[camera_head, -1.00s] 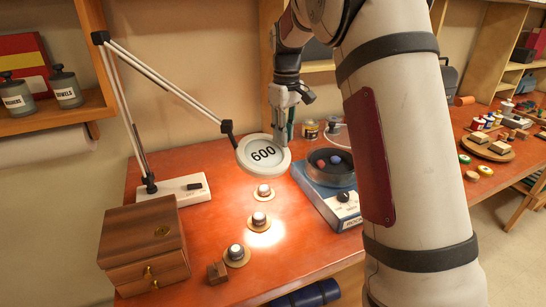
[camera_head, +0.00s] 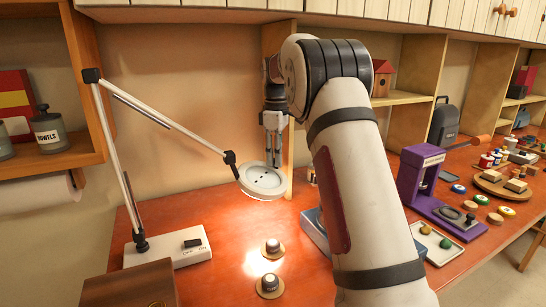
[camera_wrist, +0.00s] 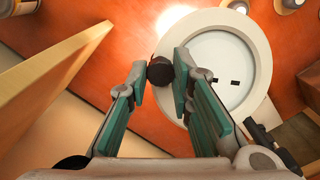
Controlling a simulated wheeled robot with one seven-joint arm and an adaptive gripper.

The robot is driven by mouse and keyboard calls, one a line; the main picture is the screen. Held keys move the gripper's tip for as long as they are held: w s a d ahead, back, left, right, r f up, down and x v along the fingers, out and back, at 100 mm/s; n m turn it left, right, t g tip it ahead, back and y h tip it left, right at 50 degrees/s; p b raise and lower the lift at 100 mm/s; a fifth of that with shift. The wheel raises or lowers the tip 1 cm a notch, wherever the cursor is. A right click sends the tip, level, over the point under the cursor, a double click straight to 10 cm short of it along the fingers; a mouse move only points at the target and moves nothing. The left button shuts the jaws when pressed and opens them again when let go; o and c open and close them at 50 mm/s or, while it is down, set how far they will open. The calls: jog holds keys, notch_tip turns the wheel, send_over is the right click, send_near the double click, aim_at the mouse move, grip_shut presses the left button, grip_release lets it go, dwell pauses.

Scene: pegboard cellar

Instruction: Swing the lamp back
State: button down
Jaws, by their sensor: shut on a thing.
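The desk lamp has a white base (camera_head: 190,246) with an OFF/ON switch and a thin jointed arm (camera_head: 165,118). Its round white head (camera_head: 262,182) hangs over the red bench and lights it. The head also fills the right of the wrist view (camera_wrist: 256,50), with small dark marks on its pale disc. My gripper (camera_head: 273,162) points down at the head's far edge. In the wrist view my green-padded fingers (camera_wrist: 160,82) are closed on a small dark knob (camera_wrist: 160,68) at the head's rim.
Two small metal-topped pieces on round discs (camera_head: 272,247) (camera_head: 269,285) stand below the head. A wooden box (camera_head: 130,288) is at front left. A shelf post (camera_head: 288,160) rises close behind my gripper. A purple stand (camera_head: 415,180) is to the right.

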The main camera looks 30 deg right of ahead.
jog(key=shift+w+r, duration=0.1)
jog(key=shift+w, duration=0.2)
jog(key=c, duration=1.4)
grip_release()
jog(key=shift+w, duration=0.15)
notch_tip(320, 180, up, 7)
jog(key=shift+r, duration=0.2)
jog(key=shift+s, duration=0.2)
